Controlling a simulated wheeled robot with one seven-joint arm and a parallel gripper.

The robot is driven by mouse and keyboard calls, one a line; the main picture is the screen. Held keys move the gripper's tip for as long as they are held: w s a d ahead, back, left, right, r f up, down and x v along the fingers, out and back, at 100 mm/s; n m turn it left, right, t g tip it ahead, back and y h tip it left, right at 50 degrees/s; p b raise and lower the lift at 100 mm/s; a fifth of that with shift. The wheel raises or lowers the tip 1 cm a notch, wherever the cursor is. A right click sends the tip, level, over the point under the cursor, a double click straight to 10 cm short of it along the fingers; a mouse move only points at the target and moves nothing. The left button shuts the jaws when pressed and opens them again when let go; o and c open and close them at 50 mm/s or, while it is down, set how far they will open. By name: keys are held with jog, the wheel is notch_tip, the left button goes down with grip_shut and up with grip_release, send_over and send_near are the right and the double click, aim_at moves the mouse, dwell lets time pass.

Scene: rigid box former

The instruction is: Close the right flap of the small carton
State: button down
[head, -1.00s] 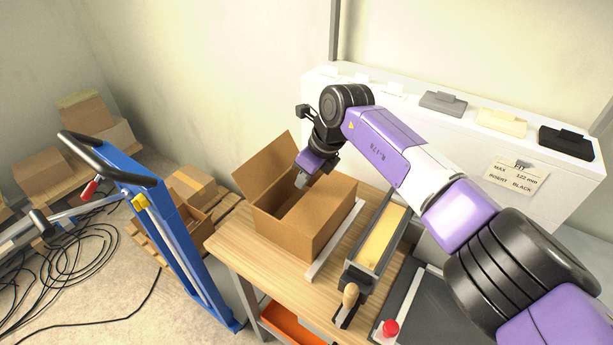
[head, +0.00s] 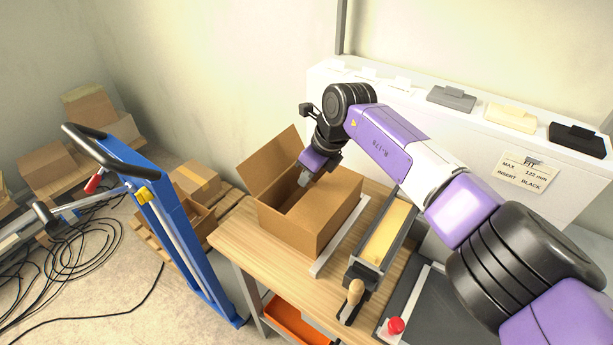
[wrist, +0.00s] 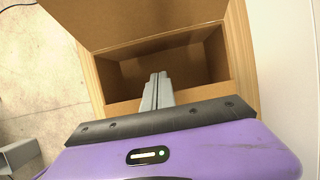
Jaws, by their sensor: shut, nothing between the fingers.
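The small brown carton (head: 288,225) stands on the wooden table with its top partly open. Its left flap (head: 266,158) stands up, tilted outward; in the wrist view it is the broad panel (wrist: 150,22) at the top. My gripper (head: 304,180) is shut and empty, with its fingertips over the carton's opening. In the wrist view the fingers (wrist: 158,78) point across the opening toward the left flap. A brown panel (wrist: 124,110) on the near side, seemingly the right flap, is mostly hidden under my gripper. Contact with it cannot be told.
The wooden table (head: 235,240) has a tray with a wooden handle (head: 355,292) right of the carton and a red button (head: 396,326). A blue lift cart (head: 175,235) stands left. A white ledge (head: 425,120) with several small blocks runs behind. Cables lie on the floor.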

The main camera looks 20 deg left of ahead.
jog(key=shift+r, duration=0.15)
jog(key=shift+r+p, duration=0.65)
jog(key=shift+r, duration=0.1)
